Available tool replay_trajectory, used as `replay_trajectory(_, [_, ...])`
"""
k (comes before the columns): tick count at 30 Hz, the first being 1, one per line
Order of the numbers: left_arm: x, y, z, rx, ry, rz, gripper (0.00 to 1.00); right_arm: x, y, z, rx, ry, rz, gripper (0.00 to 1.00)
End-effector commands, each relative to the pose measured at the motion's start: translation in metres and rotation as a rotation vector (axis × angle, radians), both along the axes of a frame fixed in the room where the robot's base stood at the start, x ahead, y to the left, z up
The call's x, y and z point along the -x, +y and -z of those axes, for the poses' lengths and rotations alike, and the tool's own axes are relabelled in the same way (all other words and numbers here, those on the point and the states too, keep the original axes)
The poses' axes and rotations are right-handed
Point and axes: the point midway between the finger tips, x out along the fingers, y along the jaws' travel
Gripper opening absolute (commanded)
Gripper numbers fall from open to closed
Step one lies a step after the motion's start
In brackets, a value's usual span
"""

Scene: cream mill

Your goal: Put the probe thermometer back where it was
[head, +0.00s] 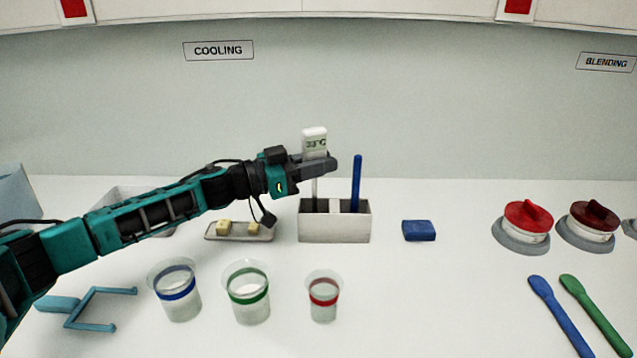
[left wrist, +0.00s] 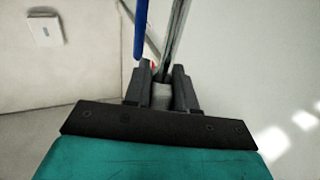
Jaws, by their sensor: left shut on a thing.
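The probe thermometer (head: 315,140) has a white head reading 33°C and a thin metal stem pointing down. My left gripper (head: 322,163) is shut on it just below the display and holds it upright. The stem drops to the left compartment of the white holder box (head: 334,228); its lower end is hidden by the front wall, so I cannot tell how deep it is. In the left wrist view the fingers (left wrist: 162,88) close on the thermometer's pale body (left wrist: 162,97), with the metal stem (left wrist: 175,40) beyond. My right gripper is not in view.
A blue stick (head: 357,182) stands in the holder's right compartment. A blue block (head: 419,231) lies right of it, a tray (head: 212,237) with yellow pieces left. Blue-, green- and red-banded cups (head: 175,297) (head: 248,300) (head: 323,303) stand in front. Red-lidded jars (head: 527,216) are far right.

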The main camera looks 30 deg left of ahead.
Motion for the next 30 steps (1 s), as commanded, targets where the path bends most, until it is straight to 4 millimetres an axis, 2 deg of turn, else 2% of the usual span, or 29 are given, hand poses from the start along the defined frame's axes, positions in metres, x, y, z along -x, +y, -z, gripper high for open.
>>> replay_trajectory(6, [0.000,0.000,0.035,0.002,0.003,-0.001,0.00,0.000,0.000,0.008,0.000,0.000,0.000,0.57])
replay_trajectory(18, [0.000,0.000,0.040,0.001,0.001,-0.001,0.00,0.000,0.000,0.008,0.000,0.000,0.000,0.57])
replay_trajectory(19, [0.000,0.000,0.040,-0.001,0.001,-0.001,0.26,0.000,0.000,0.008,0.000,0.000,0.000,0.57])
replay_trajectory(27, [0.000,0.000,0.040,-0.001,0.001,-0.001,0.51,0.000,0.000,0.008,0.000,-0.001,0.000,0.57])
replay_trajectory(30, [0.000,0.000,0.040,-0.001,0.001,-0.001,0.51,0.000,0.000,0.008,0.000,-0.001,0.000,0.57])
